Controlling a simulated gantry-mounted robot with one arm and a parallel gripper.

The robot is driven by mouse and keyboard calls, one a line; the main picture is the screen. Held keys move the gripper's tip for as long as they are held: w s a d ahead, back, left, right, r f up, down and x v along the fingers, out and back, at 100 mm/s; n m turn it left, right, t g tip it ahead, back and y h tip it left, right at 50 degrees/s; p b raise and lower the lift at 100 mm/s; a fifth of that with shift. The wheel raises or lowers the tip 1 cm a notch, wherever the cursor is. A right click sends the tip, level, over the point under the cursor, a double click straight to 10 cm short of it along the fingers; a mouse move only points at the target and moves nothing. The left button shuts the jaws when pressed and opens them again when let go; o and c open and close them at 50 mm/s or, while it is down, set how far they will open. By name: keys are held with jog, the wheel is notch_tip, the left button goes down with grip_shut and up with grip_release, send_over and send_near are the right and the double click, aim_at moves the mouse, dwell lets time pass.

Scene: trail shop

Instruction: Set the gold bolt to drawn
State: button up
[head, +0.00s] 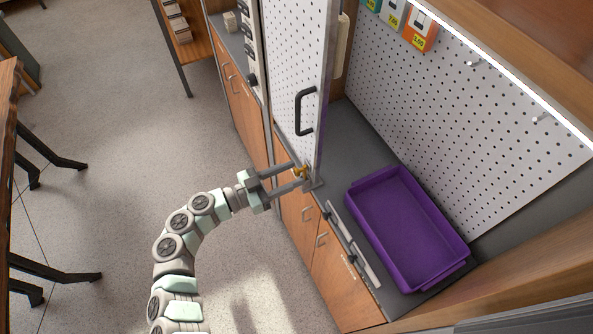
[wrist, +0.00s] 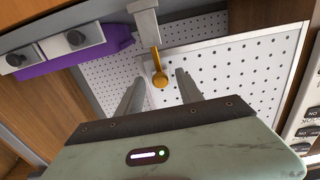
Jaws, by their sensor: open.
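The gold bolt (head: 301,172) is at the lower edge of a white perforated panel door (head: 299,75), near a grey bracket (head: 314,185). I cannot tell whether the bolt is thrown or drawn.
A purple tray (head: 405,225) lies on the dark counter right of the door. A black handle (head: 304,110) is on the door's face above my gripper. A metal rail (head: 352,245) runs along the counter's front edge.

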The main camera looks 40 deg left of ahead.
jog(key=shift+x, duration=1.1)
grip_shut()
dwell(0.7)
